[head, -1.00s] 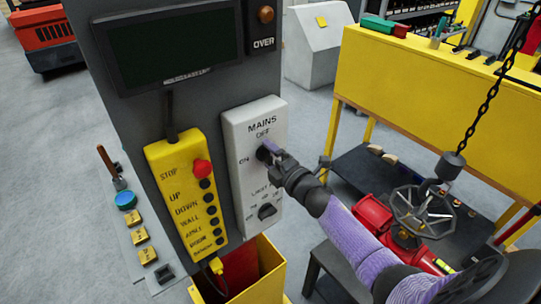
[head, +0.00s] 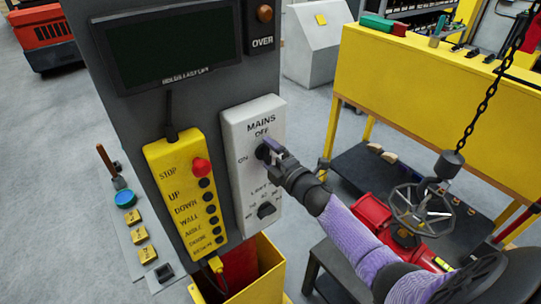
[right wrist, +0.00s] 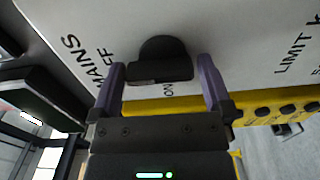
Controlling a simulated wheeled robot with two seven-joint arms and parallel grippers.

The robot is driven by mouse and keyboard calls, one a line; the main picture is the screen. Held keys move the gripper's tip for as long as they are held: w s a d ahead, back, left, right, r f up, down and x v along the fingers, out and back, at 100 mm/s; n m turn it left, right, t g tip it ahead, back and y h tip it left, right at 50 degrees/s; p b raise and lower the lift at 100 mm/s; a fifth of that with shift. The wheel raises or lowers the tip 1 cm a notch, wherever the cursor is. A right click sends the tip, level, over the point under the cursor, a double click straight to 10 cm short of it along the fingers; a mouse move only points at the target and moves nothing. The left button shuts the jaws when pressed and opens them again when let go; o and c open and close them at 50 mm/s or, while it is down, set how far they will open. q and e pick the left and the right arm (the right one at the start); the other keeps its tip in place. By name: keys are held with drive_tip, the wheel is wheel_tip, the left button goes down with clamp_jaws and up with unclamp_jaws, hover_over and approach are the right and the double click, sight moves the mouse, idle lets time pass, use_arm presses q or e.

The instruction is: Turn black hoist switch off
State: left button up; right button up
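The black hoist switch is a round knob with a raised grip bar (right wrist: 160,62), on a white panel (head: 238,128) marked MAINS, OFF and ON. In the head view the knob (head: 262,152) is partly hidden by my right gripper (head: 270,149). In the right wrist view the two purple fingers of my right gripper (right wrist: 162,85) stand apart, one on each side of the knob. Small gaps show between the fingers and the knob, so it is not clamped. Which mark the knob points to is hard to tell. My left gripper is not in view.
A second black knob (head: 266,210) sits lower on the white panel under LIMIT lettering. A yellow button box (head: 185,195) with a red stop button hangs to the left. A dark screen (head: 165,45) is above.

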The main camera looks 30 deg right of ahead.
drive_tip(key=shift+s, duration=0.1)
drive_tip(key=s, duration=0.9)
drive_tip(key=shift+s+d, duration=0.35)
drive_tip(key=shift+d, duration=0.05)
